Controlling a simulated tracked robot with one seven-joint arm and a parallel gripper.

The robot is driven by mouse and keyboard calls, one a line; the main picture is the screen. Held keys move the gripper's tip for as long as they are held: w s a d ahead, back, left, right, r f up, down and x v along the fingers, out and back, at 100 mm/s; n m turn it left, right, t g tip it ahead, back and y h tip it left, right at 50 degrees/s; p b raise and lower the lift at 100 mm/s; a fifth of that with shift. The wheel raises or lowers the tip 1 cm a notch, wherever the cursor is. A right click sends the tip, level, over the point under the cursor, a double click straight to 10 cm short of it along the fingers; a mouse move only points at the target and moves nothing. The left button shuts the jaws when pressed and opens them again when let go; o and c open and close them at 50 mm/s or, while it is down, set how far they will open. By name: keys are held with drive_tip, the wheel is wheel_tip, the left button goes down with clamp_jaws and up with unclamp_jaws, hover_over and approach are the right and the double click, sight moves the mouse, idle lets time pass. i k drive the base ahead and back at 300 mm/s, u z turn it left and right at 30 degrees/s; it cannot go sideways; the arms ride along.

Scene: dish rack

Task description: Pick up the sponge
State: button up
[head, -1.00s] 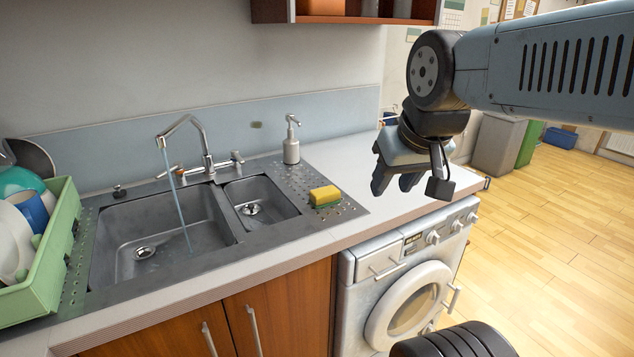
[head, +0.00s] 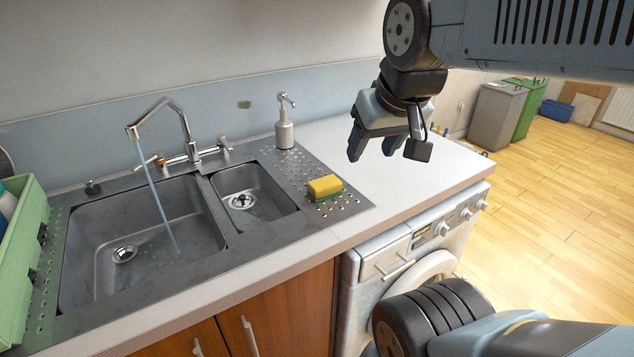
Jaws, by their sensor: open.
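The sponge (head: 325,187) is yellow on top with a green underside. It lies flat on the perforated metal drainboard at the right of the small sink basin. My gripper (head: 372,158) is open and empty. In the picture it is above and to the right of the sponge, apart from it, with its fingers pointing down. Nothing hides the sponge.
A soap dispenser (head: 285,125) stands behind the sponge. Water runs from the tap (head: 165,118) into the large basin (head: 140,235). A green dish rack (head: 25,255) is at far left. The white counter (head: 430,170) right of the drainboard is clear. A washing machine (head: 400,265) sits below.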

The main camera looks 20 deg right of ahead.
sight(329, 186)
drive_tip(key=k, duration=1)
drive_tip(key=u, duration=0.65)
drive_tip(key=i, duration=1.05)
drive_tip(key=z, duration=0.9)
